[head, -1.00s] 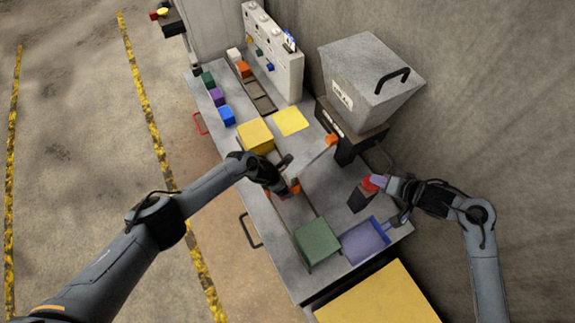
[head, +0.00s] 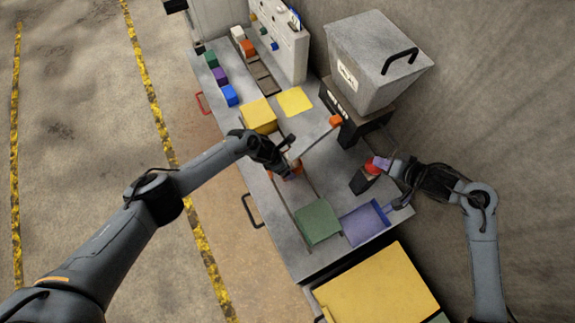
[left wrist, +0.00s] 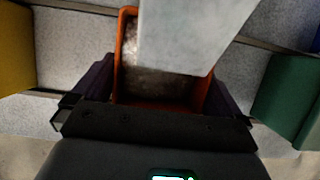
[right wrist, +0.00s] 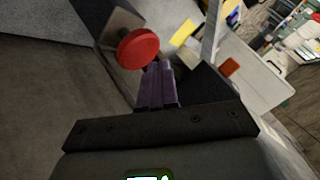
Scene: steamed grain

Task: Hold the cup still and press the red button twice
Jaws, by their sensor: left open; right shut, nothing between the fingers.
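The orange square cup (left wrist: 160,103) is in the left wrist view, with pale grainy stuff inside and a grey chute covering part of its mouth. In the head view only a bit of the cup (head: 296,172) shows beside my left gripper (head: 286,162). My left gripper (left wrist: 158,95) is open, with one finger on each side of the cup; I cannot tell whether they touch it. The red button (right wrist: 138,48) sits on a dark box, also seen in the head view (head: 372,167). My right gripper (right wrist: 157,68) is shut and empty, its purple fingertips close beside the button; contact is unclear.
A green block (head: 317,222) and a purple tray (head: 362,225) lie at the near end. A yellow block (head: 259,115) and small coloured blocks line the far left. A wall closes off the right.

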